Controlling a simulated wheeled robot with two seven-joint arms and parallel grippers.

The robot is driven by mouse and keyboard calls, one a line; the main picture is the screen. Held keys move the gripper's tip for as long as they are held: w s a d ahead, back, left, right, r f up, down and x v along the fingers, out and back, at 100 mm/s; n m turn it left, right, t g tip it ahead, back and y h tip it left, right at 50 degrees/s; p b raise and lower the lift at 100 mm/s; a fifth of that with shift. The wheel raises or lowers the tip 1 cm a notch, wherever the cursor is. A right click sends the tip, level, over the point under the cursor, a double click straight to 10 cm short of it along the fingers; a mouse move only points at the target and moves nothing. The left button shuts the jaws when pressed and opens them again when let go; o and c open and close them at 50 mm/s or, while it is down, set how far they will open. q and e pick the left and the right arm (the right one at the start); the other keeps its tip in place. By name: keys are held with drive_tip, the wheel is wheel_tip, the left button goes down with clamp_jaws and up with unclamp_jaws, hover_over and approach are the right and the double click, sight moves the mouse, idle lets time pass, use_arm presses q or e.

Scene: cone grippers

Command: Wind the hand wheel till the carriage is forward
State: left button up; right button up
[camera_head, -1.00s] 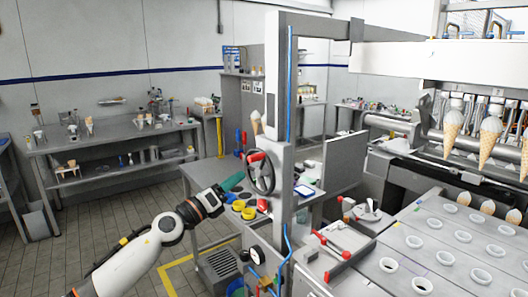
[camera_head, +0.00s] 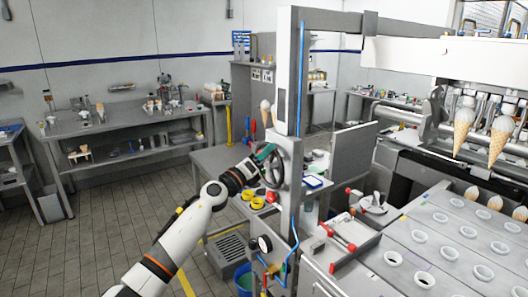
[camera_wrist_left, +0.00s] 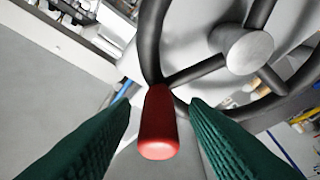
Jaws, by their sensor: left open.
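The hand wheel (camera_head: 273,170) is a black spoked wheel on the side of a grey column. It fills the upper right of the left wrist view, with a round metal hub (camera_wrist_left: 249,50). Its red handle (camera_wrist_left: 159,125) points towards the wrist camera, between the two green ribbed fingers of my left gripper (camera_head: 264,154). The fingers stand apart, with a gap on both sides of the handle. In the head view the gripper hides the handle. The carriage (camera_head: 404,60) seems to be the white beam unit at the upper right; I cannot be sure. My right gripper is out of view.
The grey column (camera_head: 292,110) stands close beside the gripper. A pressure gauge (camera_head: 265,243) and blue hose are below. Yellow rings (camera_head: 257,203) lie on the low table behind. A tray with round holes (camera_head: 420,237) fills the right. The floor at left is clear.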

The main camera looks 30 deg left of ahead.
use_arm(q)
drive_tip(key=shift+w+d, duration=0.1)
drive_tip(key=shift+w, duration=0.15)
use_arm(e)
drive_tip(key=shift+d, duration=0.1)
use_arm(q)
drive_tip(key=c, duration=0.9)
drive_tip(key=shift+s+r, duration=0.15)
clamp_jaws()
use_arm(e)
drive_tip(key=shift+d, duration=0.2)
